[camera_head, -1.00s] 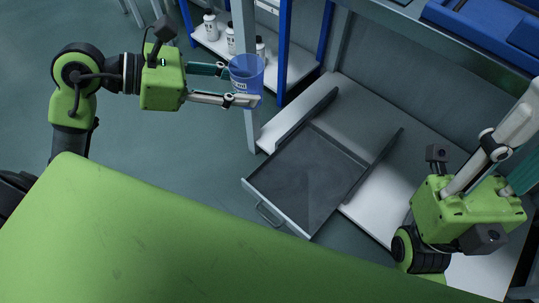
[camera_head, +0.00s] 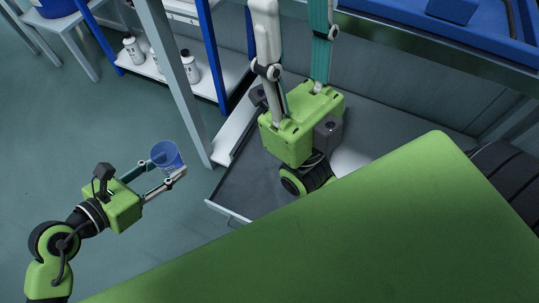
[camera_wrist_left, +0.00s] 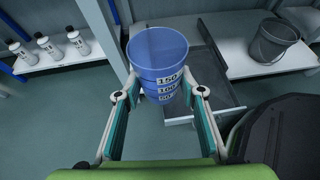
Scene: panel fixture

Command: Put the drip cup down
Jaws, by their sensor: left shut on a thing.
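The drip cup, a translucent blue cup (camera_head: 165,155), is in my left gripper (camera_head: 167,169) at centre left in the head view. In the left wrist view the cup (camera_wrist_left: 158,52) shows 150, 100 and 50 marks and is between the two fingers (camera_wrist_left: 158,92), which are shut on it. It is held in the air, left of the pulled-out grey drawer (camera_head: 232,193). My right gripper (camera_head: 294,30) points up the picture, fingers wide apart. Its tips are cut off by the top edge, and nothing shows between the visible parts.
White bottles (camera_head: 190,67) stand on a low blue-framed shelf (camera_head: 212,75). A grey post (camera_head: 175,75) rises beyond the cup. My right arm hides much of the drawer. A grey bucket (camera_wrist_left: 271,42) stands on a white surface in the left wrist view. Floor left of the cup is clear.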

